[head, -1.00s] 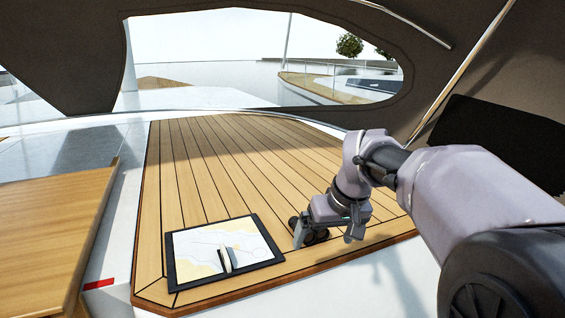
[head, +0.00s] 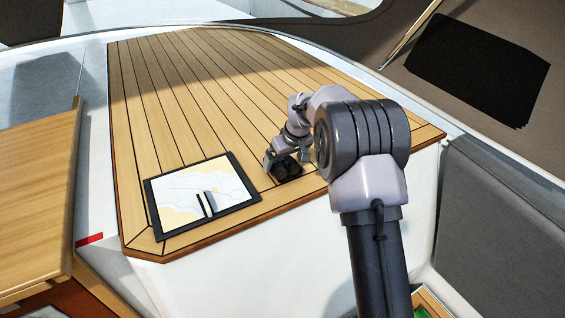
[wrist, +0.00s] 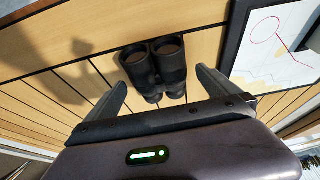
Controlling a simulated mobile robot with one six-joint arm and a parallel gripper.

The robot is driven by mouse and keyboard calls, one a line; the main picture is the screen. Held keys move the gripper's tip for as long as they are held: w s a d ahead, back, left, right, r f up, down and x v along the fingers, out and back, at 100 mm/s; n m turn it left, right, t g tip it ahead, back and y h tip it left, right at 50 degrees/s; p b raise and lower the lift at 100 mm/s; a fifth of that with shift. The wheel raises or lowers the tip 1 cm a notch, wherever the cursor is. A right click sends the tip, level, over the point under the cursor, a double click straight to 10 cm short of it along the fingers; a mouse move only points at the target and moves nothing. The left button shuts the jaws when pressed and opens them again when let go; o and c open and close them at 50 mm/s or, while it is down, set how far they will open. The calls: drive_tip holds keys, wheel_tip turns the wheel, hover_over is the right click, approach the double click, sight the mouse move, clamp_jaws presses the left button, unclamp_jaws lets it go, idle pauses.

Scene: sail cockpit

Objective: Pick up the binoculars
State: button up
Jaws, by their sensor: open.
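The black binoculars (wrist: 155,68) lie on the slatted wooden deck, seen between my gripper's two fingers in the wrist view. In the head view the binoculars (head: 287,168) are partly hidden by my wrist, just right of the chart. My gripper (wrist: 163,84) is open, with one finger on each side of the binoculars and a visible gap to each. In the head view my gripper (head: 272,163) is low over the deck at the binoculars.
A framed chart (head: 165,217) with a small black-and-white object (head: 206,204) on it lies left of the binoculars. The wooden deck (head: 180,90) behind is clear. The deck's front edge (head: 230,232) is close by. A wooden table (head: 35,190) stands at the left.

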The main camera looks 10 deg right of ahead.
sight(283, 162)
drive_tip(key=shift+w+f, duration=0.45)
drive_tip(key=shift+f, duration=0.2)
drive_tip(key=shift+w+f, duration=0.45)
drive_tip(key=shift+f, duration=0.15)
drive_tip(key=shift+s+a+r, duration=0.1)
drive_tip(key=shift+s+r, duration=0.05)
drive_tip(key=shift+s, duration=0.1)
drive_tip(key=shift+c, duration=1.3)
drive_tip(key=shift+s, duration=0.1)
drive_tip(key=c, duration=1.6)
drive_tip(key=shift+w+r, duration=0.15)
drive_tip(key=shift+w, duration=0.05)
drive_tip(key=shift+c, duration=0.2)
